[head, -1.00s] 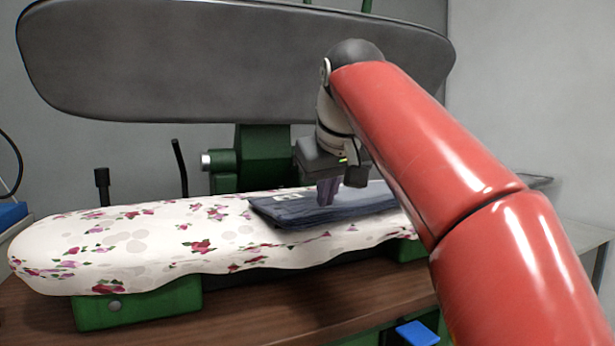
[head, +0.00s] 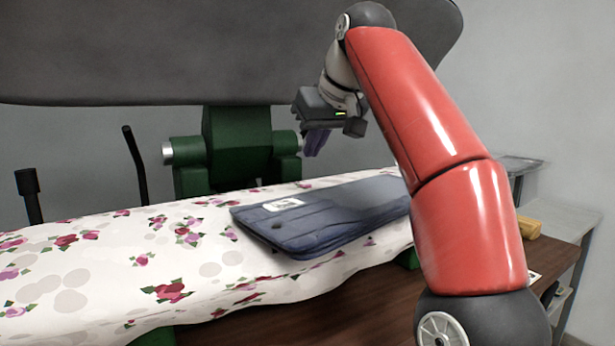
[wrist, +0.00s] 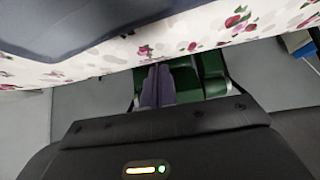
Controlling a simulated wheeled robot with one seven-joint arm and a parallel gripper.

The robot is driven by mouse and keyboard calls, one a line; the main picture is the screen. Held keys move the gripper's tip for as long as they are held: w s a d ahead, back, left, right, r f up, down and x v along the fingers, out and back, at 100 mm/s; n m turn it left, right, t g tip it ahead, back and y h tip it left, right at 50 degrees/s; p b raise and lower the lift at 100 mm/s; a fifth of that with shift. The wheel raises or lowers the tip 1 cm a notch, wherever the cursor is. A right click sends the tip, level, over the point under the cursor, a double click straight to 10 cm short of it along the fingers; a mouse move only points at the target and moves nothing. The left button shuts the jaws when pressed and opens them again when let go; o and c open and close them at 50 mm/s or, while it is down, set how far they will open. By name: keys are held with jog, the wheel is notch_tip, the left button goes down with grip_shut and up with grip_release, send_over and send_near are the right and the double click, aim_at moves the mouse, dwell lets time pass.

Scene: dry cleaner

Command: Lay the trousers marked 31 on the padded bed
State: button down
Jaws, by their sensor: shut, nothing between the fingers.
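The folded dark blue trousers (head: 330,218) lie flat on the flower-patterned padded bed (head: 110,265), towards its right part. In the wrist view the shut fingers (wrist: 158,85) point past the bed's edge, and part of the trousers (wrist: 75,22) shows at the top left.
The large grey press head (head: 170,55) hangs raised over the back of the bed. A green machine mount (head: 235,150) stands behind the bed, close to my gripper. A wooden table (head: 330,315) lies below, with a yellow object (head: 529,227) at the right. The bed's left part is clear.

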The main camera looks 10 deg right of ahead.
aim_at(317, 192)
jog(key=x, duration=0.8)
jog(key=shift+f, duration=0.2)
jog(key=shift+s+d+r, duration=0.1)
jog(key=shift+s+d, duration=0.1)
jog(key=shift+s, duration=0.3)
jog(key=shift+s+d+r, duration=0.1)
jog(key=shift+s+d, duration=0.1)
jog(key=shift+s, duration=0.3)
jog(key=shift+s+f+b, duration=0.2)
jog(key=shift+s+b, duration=0.1)
jog(key=shift+s+d+r, duration=0.1)
jog(key=shift+s+d, duration=0.05)
jog(key=shift+s, duration=0.4)
jog(key=shift+s+d+f+b, duration=0.2)
jog(key=shift+s+b, duration=0.3)
jog(key=shift+b, duration=0.3)
jog(key=shift+s+b, duration=0.3)
jog(key=shift+s, duration=0.1)
jog(key=shift+s+d+r, duration=0.1)
jog(key=shift+r, duration=0.1)
